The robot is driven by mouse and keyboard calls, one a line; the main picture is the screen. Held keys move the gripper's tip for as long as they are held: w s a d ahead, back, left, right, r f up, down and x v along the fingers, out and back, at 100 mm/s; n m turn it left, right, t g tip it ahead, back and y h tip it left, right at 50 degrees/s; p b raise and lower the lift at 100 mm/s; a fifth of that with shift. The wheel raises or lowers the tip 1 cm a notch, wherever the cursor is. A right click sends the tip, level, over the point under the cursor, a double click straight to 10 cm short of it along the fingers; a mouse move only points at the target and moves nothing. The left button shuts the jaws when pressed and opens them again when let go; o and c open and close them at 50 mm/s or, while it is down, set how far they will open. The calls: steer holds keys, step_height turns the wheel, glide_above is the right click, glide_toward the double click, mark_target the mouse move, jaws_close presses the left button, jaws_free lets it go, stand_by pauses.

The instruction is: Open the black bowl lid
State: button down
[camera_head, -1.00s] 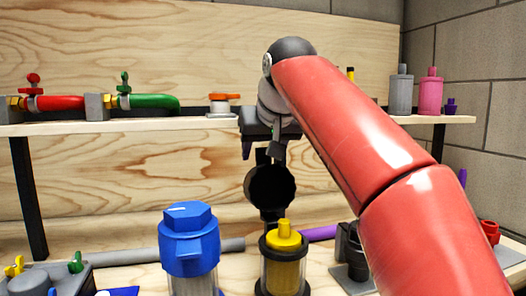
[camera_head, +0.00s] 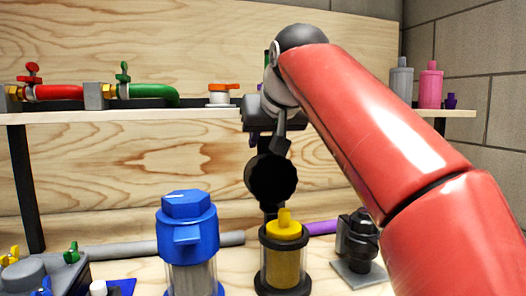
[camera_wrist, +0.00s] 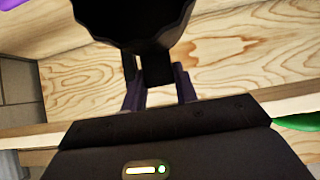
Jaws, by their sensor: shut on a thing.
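A round black part with a scalloped rim (camera_head: 272,178), which looks like the black bowl lid, hangs below my gripper (camera_head: 267,146) in the head view. It faces the head camera with its dark round side. In the wrist view the same black part (camera_wrist: 133,20) fills the top middle. My gripper (camera_wrist: 160,88) is shut on a narrow black piece (camera_wrist: 156,68) joined to it. A black strip (camera_head: 270,211) runs down below the round part behind a yellow-capped clear filter (camera_head: 284,232). I cannot tell whether the strip joins anything there.
A blue-capped filter (camera_head: 188,212) stands left of the yellow-capped one. A black fitting (camera_head: 358,240) stands to the right, close to my arm. A shelf (camera_head: 200,122) behind carries red and green valves (camera_head: 122,92) and pink and grey bottles (camera_head: 431,88).

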steer(key=s+t+b, duration=0.2)
steer(key=b, duration=0.1)
steer(key=shift+s+d+r+y, duration=0.1)
steer(key=shift+s+d+y, duration=0.1)
steer(key=shift+d+y, duration=0.15)
steer(key=shift+s+r+b, duration=0.25)
steer(key=shift+r+b, duration=0.1)
steer(key=c, duration=1.1)
jaws_free()
steer(key=v, duration=0.7)
steer(key=shift+s+d+p, duration=0.2)
steer(key=shift+s+p, duration=0.2)
